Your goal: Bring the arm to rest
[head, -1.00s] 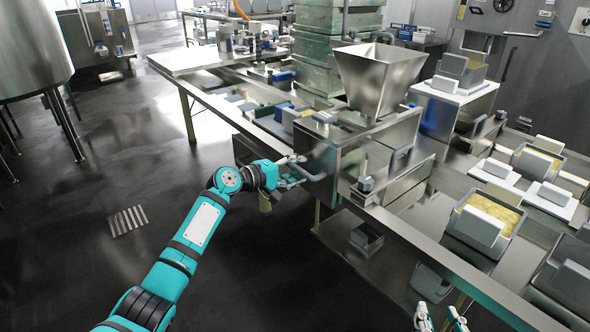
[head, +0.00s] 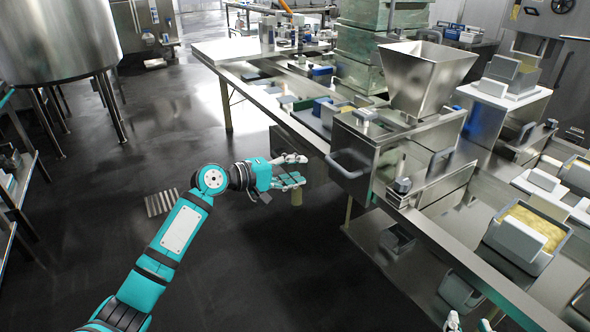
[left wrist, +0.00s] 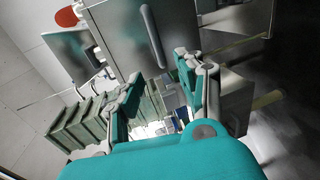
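My left gripper (head: 298,170) is at the end of the teal arm, in front of the steel machine. Its two fingers are apart with nothing between them, as the left wrist view (left wrist: 155,88) also shows. The gripper stands clear to the left of the machine's grey bar handle (head: 350,168). My right gripper (head: 470,324) shows only as two fingertips at the bottom edge. They are apart, and no object shows between them; the rest is cut off by the frame.
The steel machine with a hopper (head: 422,78) stands right of my left gripper. Filled moulds (head: 520,235) stand on the bench at right. A large steel vat (head: 60,35) stands at the back left. The dark floor (head: 95,225) around my left arm is mostly clear.

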